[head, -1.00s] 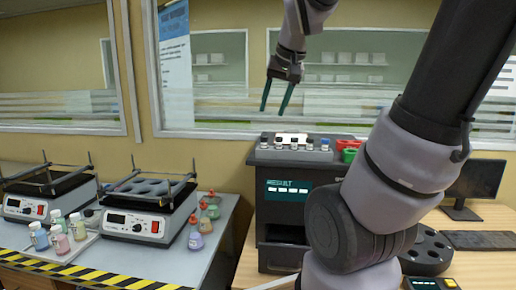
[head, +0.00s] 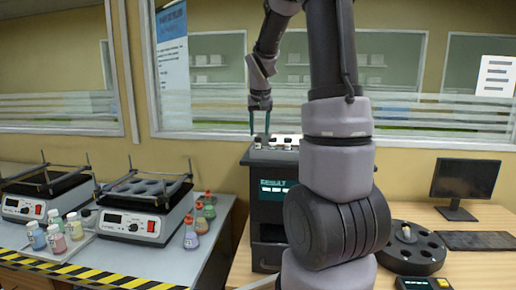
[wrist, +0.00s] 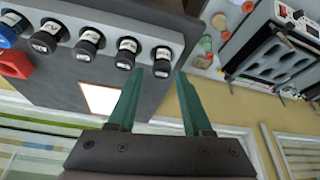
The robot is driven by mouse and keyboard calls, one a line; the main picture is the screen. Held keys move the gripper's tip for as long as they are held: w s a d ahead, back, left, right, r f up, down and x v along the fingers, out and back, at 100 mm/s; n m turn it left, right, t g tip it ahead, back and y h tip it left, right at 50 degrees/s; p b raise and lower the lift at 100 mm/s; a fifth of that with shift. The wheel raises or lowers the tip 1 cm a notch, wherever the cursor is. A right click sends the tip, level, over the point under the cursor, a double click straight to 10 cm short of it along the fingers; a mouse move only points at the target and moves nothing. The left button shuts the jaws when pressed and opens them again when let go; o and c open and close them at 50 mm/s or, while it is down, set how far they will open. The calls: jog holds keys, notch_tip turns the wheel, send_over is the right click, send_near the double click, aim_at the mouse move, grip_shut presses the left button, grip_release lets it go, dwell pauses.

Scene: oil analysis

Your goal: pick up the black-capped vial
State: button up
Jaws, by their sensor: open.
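Several black-capped vials stand in a row in the top of the dark analyser (head: 268,212). The end vial is at the left of the row in the head view (head: 258,143) and at the right in the wrist view (wrist: 162,61). Another black-capped vial (wrist: 127,53) stands beside it. My gripper (head: 259,133) is open and empty, pointing down just above the left end of the row. In the wrist view its green fingertips (wrist: 159,73) appear on either side of the end vial, with no clear contact. My arm hides the row's right part in the head view.
A blue-capped vial (wrist: 10,29) and a red item (wrist: 15,62) are at the far end of the row. A lit white panel (wrist: 100,98) lies beside the vials. Shakers (head: 140,208) and bottles stand on the left bench. A round dark holder (head: 410,250) is at right.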

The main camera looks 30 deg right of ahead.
aim_at(258, 138)
jog(key=x, duration=0.5)
jog(key=shift+w+a+r, duration=0.1)
jog(key=shift+w, duration=0.15)
grip_shut()
